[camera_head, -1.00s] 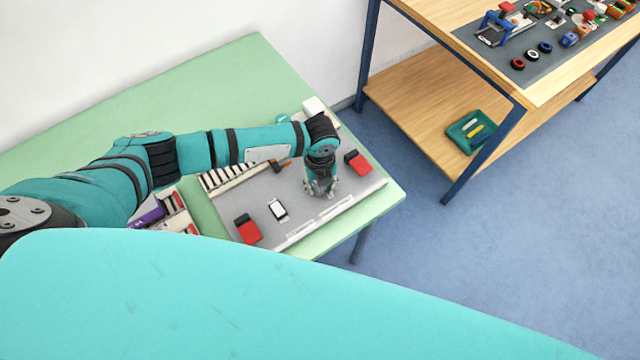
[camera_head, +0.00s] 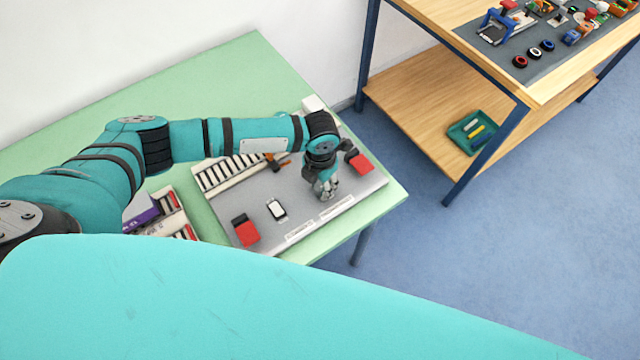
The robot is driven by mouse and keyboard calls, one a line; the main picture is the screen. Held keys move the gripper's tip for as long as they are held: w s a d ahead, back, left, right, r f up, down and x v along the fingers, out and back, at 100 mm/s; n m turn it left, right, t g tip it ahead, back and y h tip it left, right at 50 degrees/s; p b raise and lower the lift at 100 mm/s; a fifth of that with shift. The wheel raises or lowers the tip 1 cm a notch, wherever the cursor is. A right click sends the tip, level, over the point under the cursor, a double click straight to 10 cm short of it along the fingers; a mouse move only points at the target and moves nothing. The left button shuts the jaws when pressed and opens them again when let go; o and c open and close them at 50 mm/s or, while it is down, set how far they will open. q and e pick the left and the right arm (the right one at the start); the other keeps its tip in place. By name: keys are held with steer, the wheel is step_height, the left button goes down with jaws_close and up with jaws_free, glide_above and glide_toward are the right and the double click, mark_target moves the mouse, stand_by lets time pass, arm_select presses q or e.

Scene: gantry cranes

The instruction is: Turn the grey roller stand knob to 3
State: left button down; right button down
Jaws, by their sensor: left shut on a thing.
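The grey panel board (camera_head: 250,213) lies on the green table and carries a row of white and black rollers (camera_head: 215,178). My left gripper (camera_head: 327,194) points down over the right part of the board, its fingers closed low at the surface. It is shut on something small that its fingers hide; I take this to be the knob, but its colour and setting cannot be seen. The white-faced black part (camera_head: 277,208) on the board is in plain view to the left of the gripper. My right gripper is not in view.
Red and black blocks sit at the board's front left (camera_head: 246,231) and back right (camera_head: 360,162). An orange and black piece (camera_head: 277,163) lies near the rollers. A wooden shelf unit (camera_head: 430,100) stands to the right. The green table (camera_head: 130,105) is clear at the back left.

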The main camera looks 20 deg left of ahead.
mark_target(320, 186)
arm_select(q)
steer(key=m+b, duration=0.1)
steer(key=m, duration=0.2)
steer(key=shift+w+m, duration=0.15)
steer(key=shift+m, duration=0.15)
steer(key=shift+m+b, duration=0.75)
steer(key=shift+m, duration=0.65)
steer(key=shift+r, duration=0.1)
steer(key=c, duration=0.9)
jaws_free()
steer(key=shift+c, duration=0.2)
step_height(320, 186, up, 12)
